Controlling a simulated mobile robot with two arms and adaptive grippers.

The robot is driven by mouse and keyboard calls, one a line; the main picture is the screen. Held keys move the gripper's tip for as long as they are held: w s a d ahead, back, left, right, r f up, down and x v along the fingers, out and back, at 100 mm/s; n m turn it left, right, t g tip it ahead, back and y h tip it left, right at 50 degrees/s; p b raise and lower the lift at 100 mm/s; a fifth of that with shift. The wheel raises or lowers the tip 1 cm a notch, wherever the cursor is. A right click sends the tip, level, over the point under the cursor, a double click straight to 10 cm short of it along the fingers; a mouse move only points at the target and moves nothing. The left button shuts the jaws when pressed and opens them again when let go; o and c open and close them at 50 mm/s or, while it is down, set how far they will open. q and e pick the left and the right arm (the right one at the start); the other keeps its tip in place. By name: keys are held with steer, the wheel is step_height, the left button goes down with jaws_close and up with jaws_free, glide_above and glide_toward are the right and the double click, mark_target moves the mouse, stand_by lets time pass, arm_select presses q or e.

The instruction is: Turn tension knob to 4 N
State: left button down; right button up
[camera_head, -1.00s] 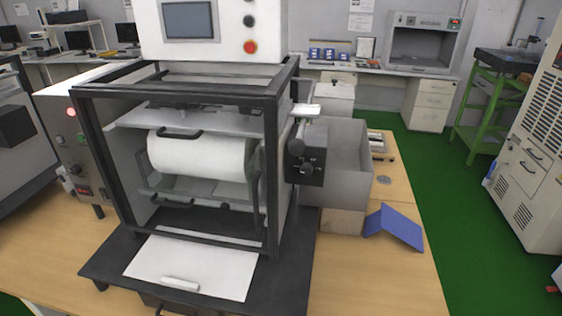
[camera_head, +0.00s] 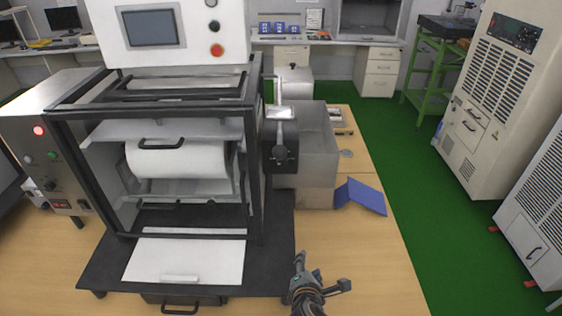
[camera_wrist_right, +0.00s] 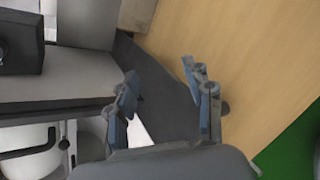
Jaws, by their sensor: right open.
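A black control box (camera_head: 281,137) is on the right side of the machine frame, with a dark knob (camera_head: 281,153) on its front face. The knob's scale is too small to read. My right gripper (camera_head: 322,273) is open and empty, low over the wooden table, in front of and below the box. In the right wrist view its two fingers (camera_wrist_right: 160,72) are spread, with the black base plate and table behind them. My left gripper is not in view.
The machine holds a white roll (camera_head: 178,160); a white sheet (camera_head: 185,261) lies on its black base plate (camera_head: 270,255). A grey bin (camera_head: 318,155) and a blue folded panel (camera_head: 362,196) stand right of the box. The wooden table (camera_head: 375,265) is clear at the front right.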

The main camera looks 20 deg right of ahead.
mark_target(282, 164)
steer(key=w+a+r+n+t+h+p, duration=0.1)
steer(key=w+a+r+n+t, duration=0.25)
steer(key=r+n, duration=0.45)
steer(key=w+a+r+n+t+p, duration=0.1)
steer(key=w+a+r+n+t, duration=0.25)
steer(key=r, duration=0.65)
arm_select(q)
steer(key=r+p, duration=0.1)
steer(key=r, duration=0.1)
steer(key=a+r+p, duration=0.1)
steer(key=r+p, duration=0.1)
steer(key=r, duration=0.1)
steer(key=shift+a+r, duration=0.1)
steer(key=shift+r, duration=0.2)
arm_select(e)
steer(key=shift+n+g, duration=0.4)
steer(key=shift+n, duration=0.35)
steer(key=x, duration=1.4)
steer(key=shift+w+d+r, duration=0.15)
steer(key=shift+w+d, duration=0.1)
steer(key=shift+d, duration=0.3)
steer(key=shift+c, duration=0.2)
jaws_close()
